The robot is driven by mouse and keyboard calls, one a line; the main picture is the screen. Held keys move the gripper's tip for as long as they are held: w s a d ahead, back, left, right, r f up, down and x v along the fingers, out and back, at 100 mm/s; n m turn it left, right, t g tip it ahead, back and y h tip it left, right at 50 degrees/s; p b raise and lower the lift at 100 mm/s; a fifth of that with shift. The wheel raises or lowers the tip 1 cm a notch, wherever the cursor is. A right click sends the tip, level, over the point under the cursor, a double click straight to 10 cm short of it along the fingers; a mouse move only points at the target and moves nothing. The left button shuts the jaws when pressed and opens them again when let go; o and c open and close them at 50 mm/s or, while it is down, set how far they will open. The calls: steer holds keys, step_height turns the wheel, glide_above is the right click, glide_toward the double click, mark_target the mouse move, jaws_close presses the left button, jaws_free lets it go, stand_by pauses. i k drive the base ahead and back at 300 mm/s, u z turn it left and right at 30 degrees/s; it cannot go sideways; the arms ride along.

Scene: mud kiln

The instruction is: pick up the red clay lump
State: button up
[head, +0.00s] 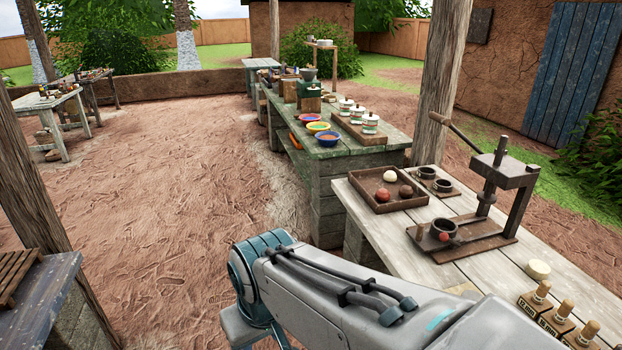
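A red clay lump (383,195) lies in a shallow brown wooden tray (420,202) on the pale plank table at the right. A cream lump (390,176) and a darker brown lump (405,191) lie in the same tray, behind it and to its right. My arm crosses the bottom of the head view, left of and nearer than the tray. My gripper is out of view, so its fingers and anything in them are hidden.
A lever press (500,190) stands right of the tray, with a dark cup (443,229) and small red ball (444,237) on its base. A pale round lump (538,269) and several wooden-handled stamps (560,311) lie nearer. A post (440,90) rises behind the tray.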

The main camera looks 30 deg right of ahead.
mark_target(382, 196)
steer(key=i, duration=1.6)
steer(key=z, duration=0.75)
steer(key=i, duration=1.2)
steer(key=z, duration=1.7)
steer(key=i, duration=0.75)
steer(key=z, duration=0.6)
